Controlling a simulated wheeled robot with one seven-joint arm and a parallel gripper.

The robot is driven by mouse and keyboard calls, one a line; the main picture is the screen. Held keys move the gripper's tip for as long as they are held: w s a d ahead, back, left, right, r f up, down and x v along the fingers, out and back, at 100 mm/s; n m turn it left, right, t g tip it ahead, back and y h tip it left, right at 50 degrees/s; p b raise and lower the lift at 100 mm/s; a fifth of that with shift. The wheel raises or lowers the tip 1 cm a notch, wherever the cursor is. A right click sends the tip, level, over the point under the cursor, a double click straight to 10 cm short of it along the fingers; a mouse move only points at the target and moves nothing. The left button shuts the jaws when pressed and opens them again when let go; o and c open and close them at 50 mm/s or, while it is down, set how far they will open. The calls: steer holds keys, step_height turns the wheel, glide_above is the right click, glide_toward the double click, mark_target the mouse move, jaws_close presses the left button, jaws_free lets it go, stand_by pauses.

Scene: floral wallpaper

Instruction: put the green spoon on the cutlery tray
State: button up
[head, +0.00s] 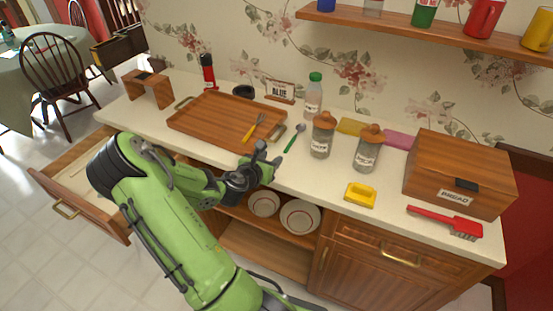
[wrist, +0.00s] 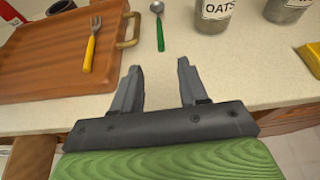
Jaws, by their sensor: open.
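The green spoon (head: 295,138) lies on the counter just right of the tray, with its green handle toward the front edge. It also shows in the wrist view (wrist: 160,33), beyond my fingertips. The wooden cutlery tray (head: 205,122) has raised edges and metal handles, and it shows at the left of the wrist view (wrist: 50,85). A fork with a yellow handle (head: 250,131) lies on it. My gripper (head: 268,157) is open and empty near the counter's front edge. In the wrist view its fingers (wrist: 158,72) point toward the spoon, apart from it.
Glass jars (head: 322,137) and (head: 367,150) stand right of the spoon, with a green-capped bottle (head: 313,97) behind. A yellow object (head: 360,195), a bread box (head: 460,172) and a red brush (head: 447,222) are farther right. An open drawer (head: 85,185) juts out at left.

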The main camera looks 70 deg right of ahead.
steer(key=shift+w+a, duration=0.1)
steer(key=shift+a, duration=0.15)
steer(key=shift+w, duration=0.15)
steer(key=w+a+r+m+t+y, duration=0.25)
steer(key=w+a+m, duration=0.2)
steer(key=a, duration=0.45)
steer(key=w+a+r+m+t+y, duration=0.1)
steer(key=w+a+r+m+y, duration=0.3)
steer(key=a, duration=0.4)
steer(key=w+a+r+m+t+y, duration=0.25)
steer(key=a+m, duration=0.25)
steer(key=a, duration=0.4)
steer(key=s+a+r+m+t+y, duration=0.1)
steer(key=s+a+r+m+y, duration=0.1)
steer(key=a, duration=0.9)
step_height(320, 180, up, 3)
steer(key=shift+s+a+f+y, duration=0.1)
steer(key=shift+s+a+y, duration=0.3)
steer(key=shift+s+y, duration=0.45)
steer(key=shift+m+y, duration=0.45)
steer(key=shift+m, duration=0.2)
steer(key=s+a, duration=0.2)
steer(key=s+a+r, duration=0.1)
steer(key=s+a, duration=0.1)
steer(key=s+a+r, duration=0.1)
steer(key=s+a, duration=0.1)
steer(key=shift+s, duration=0.4)
steer(key=shift+c, duration=1)
steer(key=shift+w+d, duration=0.1)
